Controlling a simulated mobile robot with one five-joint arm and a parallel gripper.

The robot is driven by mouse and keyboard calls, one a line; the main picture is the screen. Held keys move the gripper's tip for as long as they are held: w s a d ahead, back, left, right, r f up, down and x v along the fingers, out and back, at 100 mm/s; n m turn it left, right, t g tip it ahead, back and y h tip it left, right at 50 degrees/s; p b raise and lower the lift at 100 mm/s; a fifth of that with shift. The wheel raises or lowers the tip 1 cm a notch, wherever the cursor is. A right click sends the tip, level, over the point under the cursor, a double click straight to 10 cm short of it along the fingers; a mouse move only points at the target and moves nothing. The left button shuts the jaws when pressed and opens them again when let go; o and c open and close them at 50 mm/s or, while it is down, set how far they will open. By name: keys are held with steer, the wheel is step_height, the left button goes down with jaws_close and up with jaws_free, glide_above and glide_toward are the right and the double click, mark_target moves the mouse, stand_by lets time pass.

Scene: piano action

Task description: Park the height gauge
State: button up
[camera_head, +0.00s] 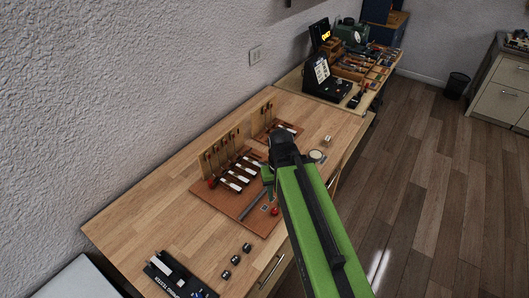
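My green arm reaches in from the lower right over the wooden bench (150,205). My gripper (268,186) points down at the right edge of a reddish-brown board (236,206). It is small and partly hidden by my arm, so its opening and any held thing are unclear. The board carries a row of dark pieces with white labels (236,177) in front of an upright wooden rack (222,150). A red knob (275,211) and a small grey square (264,208) sit near the board's front right. I cannot tell for certain which thing is the height gauge.
Several small black blocks (236,260) and a black lettered device (172,276) lie at the bench's near end. A round dish (317,156) and a small pale item (328,140) lie past my arm. A cluttered second table (352,75) stands behind. Bench left is clear.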

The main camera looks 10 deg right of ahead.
steer(key=shift+w+d+r, duration=0.1)
steer(key=shift+d+r, duration=0.05)
steer(key=shift+d, duration=0.05)
steer(key=w+d+r+n+p, duration=0.1)
steer(key=w+r+n+p, duration=0.2)
steer(key=w+r+p, duration=1.35)
steer(key=f+b, duration=1.3)
steer(key=w+f+b, duration=0.1)
steer(key=f+b, duration=0.5)
steer(key=shift+w+d+f+b, duration=0.1)
steer(key=shift+f+b, duration=0.2)
steer(key=shift+f, duration=0.05)
steer(key=shift+r, duration=0.1)
steer(key=shift+c, duration=0.5)
